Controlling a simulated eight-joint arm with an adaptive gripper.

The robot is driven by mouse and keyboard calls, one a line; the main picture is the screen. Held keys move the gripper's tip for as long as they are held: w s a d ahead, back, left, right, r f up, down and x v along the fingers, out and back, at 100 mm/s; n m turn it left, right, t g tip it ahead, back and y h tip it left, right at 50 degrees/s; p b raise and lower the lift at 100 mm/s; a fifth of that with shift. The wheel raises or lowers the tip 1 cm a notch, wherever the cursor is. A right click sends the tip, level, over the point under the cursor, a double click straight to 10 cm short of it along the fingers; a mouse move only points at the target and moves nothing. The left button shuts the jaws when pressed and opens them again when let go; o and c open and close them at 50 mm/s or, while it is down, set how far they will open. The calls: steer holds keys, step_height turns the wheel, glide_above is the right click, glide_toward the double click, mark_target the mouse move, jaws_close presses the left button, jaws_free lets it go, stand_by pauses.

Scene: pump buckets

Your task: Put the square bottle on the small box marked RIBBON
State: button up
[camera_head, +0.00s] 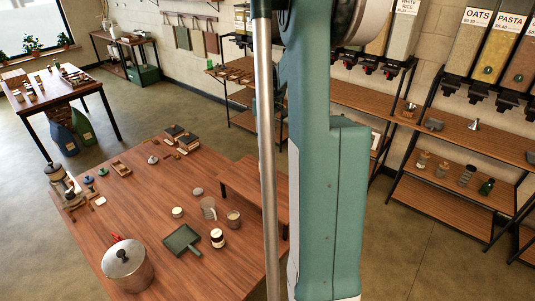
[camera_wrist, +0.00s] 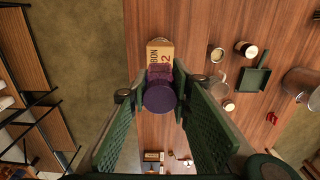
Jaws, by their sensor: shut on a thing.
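The bottle (camera_wrist: 164,72) has a reddish-purple, see-through body and a round dark purple cap. In the wrist view it is between the green pads of my gripper (camera_wrist: 160,92), which is shut on it. The small tan box (camera_wrist: 160,50) lies beyond the bottle in the wrist view, on wood, and part of its lettering reads "BON". The bottle overlaps the box's near part in that view. I cannot tell if they touch. In the head view my arm hides the gripper, the bottle and the box.
The wooden table (camera_head: 160,205) carries a lidded metal pot (camera_head: 128,268), a green dustpan (camera_head: 182,240), a dark jar (camera_head: 217,238) and several small jars. A raised wooden bench (camera_head: 250,190) stands at its right, partly behind my arm. Floor (camera_wrist: 85,60) shows left of the wood.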

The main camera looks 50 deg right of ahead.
steer(key=shift+f, duration=1)
steer(key=shift+f, duration=2.1)
steer(key=shift+f, duration=0.15)
steer(key=o, duration=0.9)
step_height(320, 180, up, 12)
steer(key=shift+r, duration=0.2)
